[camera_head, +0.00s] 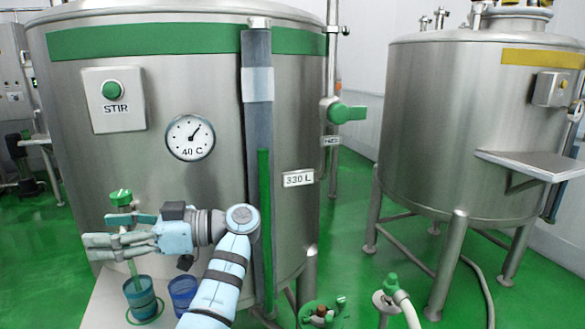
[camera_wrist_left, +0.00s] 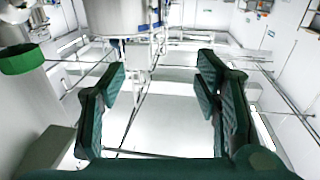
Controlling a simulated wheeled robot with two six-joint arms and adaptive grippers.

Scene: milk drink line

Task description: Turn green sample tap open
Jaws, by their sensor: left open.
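The green sample tap (camera_head: 121,197) is low on the front of the left steel tank, its round green knob showing just above my left gripper. My left gripper (camera_head: 98,229) is open and points left across the tap, just below the knob. The fingers hide much of the tap's body, and I cannot tell whether they touch it. In the left wrist view, the open jaws (camera_wrist_left: 163,95) have nothing visible between them. A green-rimmed pale cylinder (camera_wrist_left: 22,60) is at that view's left edge; I cannot tell what it is. My right gripper is not in view.
A green cup (camera_head: 140,292) stands below the tap, with a blue cup (camera_head: 183,289) beside it. The left tank (camera_head: 215,90) is close behind my arm. A second tank (camera_head: 440,130) with a shelf (camera_head: 530,161) stands right. Hoses cross the floor.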

